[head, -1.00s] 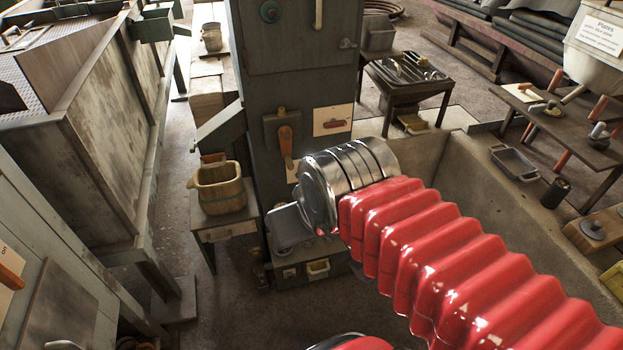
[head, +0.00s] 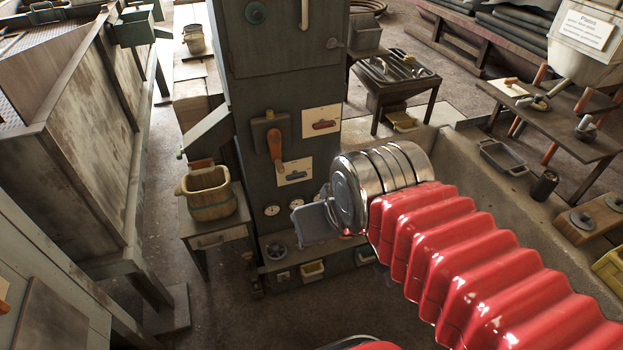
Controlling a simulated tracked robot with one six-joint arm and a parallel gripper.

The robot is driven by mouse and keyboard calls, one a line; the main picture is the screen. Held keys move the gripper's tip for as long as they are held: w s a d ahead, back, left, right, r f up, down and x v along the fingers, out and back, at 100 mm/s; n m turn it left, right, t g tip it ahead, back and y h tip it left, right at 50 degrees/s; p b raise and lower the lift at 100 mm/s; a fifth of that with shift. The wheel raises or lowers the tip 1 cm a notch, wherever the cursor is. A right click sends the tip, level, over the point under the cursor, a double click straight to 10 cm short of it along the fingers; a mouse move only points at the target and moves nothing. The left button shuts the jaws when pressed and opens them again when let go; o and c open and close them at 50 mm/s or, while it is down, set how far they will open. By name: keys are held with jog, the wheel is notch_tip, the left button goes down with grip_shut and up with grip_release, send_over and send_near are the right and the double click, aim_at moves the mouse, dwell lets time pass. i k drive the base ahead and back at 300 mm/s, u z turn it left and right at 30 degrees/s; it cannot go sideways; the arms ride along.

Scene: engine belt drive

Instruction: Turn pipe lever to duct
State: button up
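In the head view, a lever with an orange-brown handle (head: 275,148) is mounted on the front of a tall dark green cabinet (head: 262,90). Its handle hangs downward, towards the lower of two pale picture plates. The lower plate (head: 295,171) shows a dark shape below the handle. My gripper (head: 317,222) shows only as a grey flat part beyond my silver wrist. It is below and right of the lever, apart from it. Its fingertips are mostly hidden, so its opening cannot be judged.
A wooden bucket (head: 208,192) stands on a small table left of the cabinet. Gauges (head: 272,210) and a small wheel (head: 276,251) sit low on the cabinet. A concrete trough (head: 455,165) lies to the right. Open floor (head: 235,310) lies in front of the cabinet.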

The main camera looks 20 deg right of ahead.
aim_at(295, 175)
jog(key=i, duration=1)
jog(key=z, duration=0.05)
